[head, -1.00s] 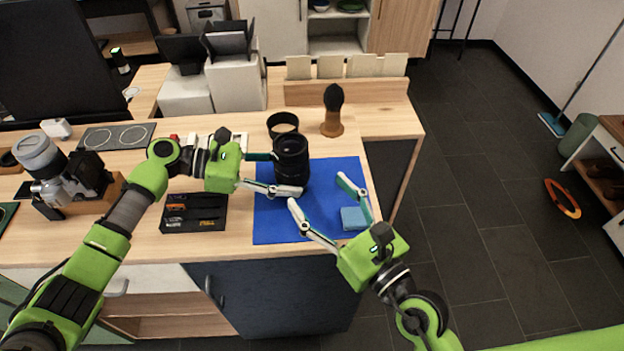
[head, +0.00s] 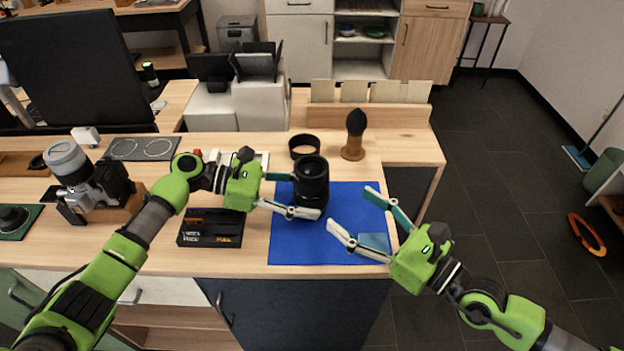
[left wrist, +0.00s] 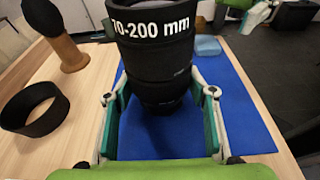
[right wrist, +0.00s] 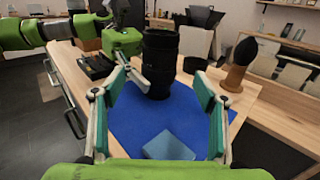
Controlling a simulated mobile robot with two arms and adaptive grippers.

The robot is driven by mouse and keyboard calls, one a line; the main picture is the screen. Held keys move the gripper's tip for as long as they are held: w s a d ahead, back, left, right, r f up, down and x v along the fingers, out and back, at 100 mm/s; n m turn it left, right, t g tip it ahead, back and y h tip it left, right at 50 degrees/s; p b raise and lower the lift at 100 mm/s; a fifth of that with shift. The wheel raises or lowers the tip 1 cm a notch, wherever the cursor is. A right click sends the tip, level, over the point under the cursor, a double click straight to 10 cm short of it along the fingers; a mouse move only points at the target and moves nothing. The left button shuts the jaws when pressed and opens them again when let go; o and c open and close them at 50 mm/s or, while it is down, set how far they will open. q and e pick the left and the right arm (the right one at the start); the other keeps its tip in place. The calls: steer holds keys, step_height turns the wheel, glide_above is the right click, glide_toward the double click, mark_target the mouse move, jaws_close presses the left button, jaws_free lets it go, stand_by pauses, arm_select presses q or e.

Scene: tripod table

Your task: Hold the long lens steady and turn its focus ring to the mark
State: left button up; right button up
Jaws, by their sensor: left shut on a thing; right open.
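The long lens (head: 311,183) is black and stands upright on the blue mat (head: 300,245). In the left wrist view the lens (left wrist: 155,60) shows the white print "70-200 mm". My left gripper (head: 290,194) is shut on the lower part of the lens, one finger on each side. My right gripper (head: 352,212) is open and empty to the right of the lens, over the mat. In the right wrist view the lens (right wrist: 160,62) stands ahead, beyond the open fingers. I cannot make out a focus mark.
A light blue cloth or block (head: 374,243) lies on the mat below my right gripper. A black ring-shaped hood (head: 304,147) and a brush with a wooden handle (head: 354,135) stand behind the lens. A black tray (head: 211,228) and a camera (head: 95,185) are at left.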

mark_target(311, 181)
steer(key=x, duration=1.2)
steer(key=c, duration=1.1)
